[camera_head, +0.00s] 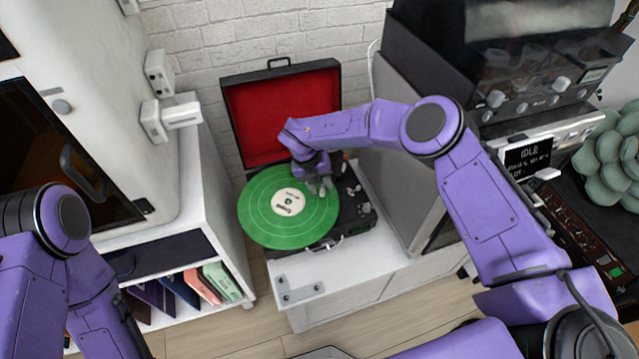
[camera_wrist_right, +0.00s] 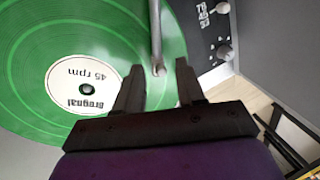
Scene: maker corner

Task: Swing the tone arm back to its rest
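The record player (camera_head: 352,212) has a black suitcase body and an open lid with red lining. A green record (camera_head: 262,222) with a white label lies on its platter; the record also fills the left of the right wrist view (camera_wrist_right: 35,75). The tone arm (camera_wrist_right: 155,35) is a thin grey rod over the record's right part in that view. Its near end lies between the fingers of my right gripper (camera_wrist_right: 157,80), which are open with gaps on both sides. In the head view my right gripper (camera_head: 322,187) is above the record's right side and hides most of the tone arm.
A speed selector (camera_wrist_right: 222,50) is on the deck right of the gripper. A tall grey panel (camera_head: 405,165) stands close on the right. A shelf with books (camera_head: 222,282) is at left.

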